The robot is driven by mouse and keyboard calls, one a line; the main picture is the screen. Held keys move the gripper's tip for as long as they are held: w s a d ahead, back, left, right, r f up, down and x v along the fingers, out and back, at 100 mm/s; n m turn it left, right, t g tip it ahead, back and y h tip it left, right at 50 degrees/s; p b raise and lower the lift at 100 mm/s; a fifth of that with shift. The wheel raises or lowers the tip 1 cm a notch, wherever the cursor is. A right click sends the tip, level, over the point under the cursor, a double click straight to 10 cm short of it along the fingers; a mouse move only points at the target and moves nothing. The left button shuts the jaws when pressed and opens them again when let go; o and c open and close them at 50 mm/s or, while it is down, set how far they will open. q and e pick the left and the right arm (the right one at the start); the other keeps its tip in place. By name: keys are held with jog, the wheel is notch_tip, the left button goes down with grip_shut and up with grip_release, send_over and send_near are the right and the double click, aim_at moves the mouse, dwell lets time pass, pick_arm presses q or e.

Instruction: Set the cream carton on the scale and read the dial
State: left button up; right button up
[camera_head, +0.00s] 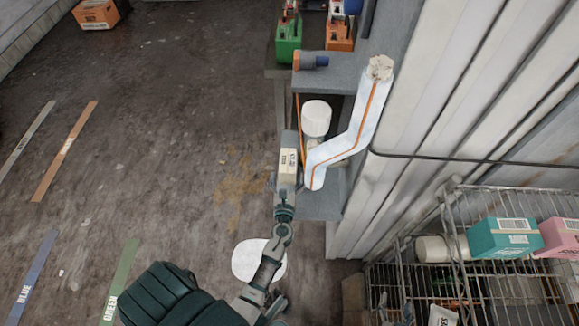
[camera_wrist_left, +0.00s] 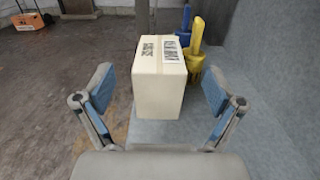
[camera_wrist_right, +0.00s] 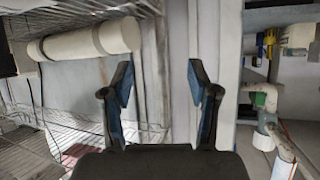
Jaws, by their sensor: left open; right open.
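The cream carton (camera_head: 288,163) has a printed label and stands upright at the left edge of a grey shelf. In the left wrist view the cream carton (camera_wrist_left: 160,85) is straight ahead, between the spread blue finger pads, with a gap on each side. My left gripper (camera_head: 284,196) is open at the carton's near end, holding nothing. My right gripper (camera_wrist_right: 158,85) is open and empty, facing a pale wall; it is not visible in the head view. I cannot make out a scale or dial for certain; a white rounded object (camera_head: 316,118) stands behind the carton.
A white bent pipe (camera_head: 350,125) with an orange line overhangs the shelf's right side. A wire rack (camera_head: 455,205) with a teal box (camera_head: 504,238) and a pink box (camera_head: 560,236) stands at right. Yellow and blue objects (camera_wrist_left: 195,50) are behind the carton. The floor at left is open.

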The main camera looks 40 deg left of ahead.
aim_at(288, 163)
pick_arm(q)
jog(key=shift+w+a+f, duration=0.15)
jog(key=shift+w+a, duration=0.4)
jog(key=shift+a, duration=0.15)
jog(key=x, duration=0.2)
jog(key=b+x, duration=0.1)
jog(key=x, duration=0.1)
jog(key=shift+w+d+f, duration=0.25)
jog(key=shift+w, duration=0.25)
jog(key=shift+r, duration=0.15)
pick_arm(e)
jog(key=shift+w+a+r+t, duration=0.25)
jog(key=shift+w+r+t, duration=0.2)
jog(key=shift+r+t, duration=0.15)
jog(key=shift+w+a+r+t, duration=0.2)
jog(key=shift+w+r+t, duration=0.25)
jog(key=shift+r, duration=0.2)
pick_arm(q)
jog(key=shift+a, duration=0.25)
jog(key=c, duration=1.1)
grip_shut()
jog(key=shift+d, duration=0.1)
pick_arm(e)
jog(key=shift+a, duration=0.15)
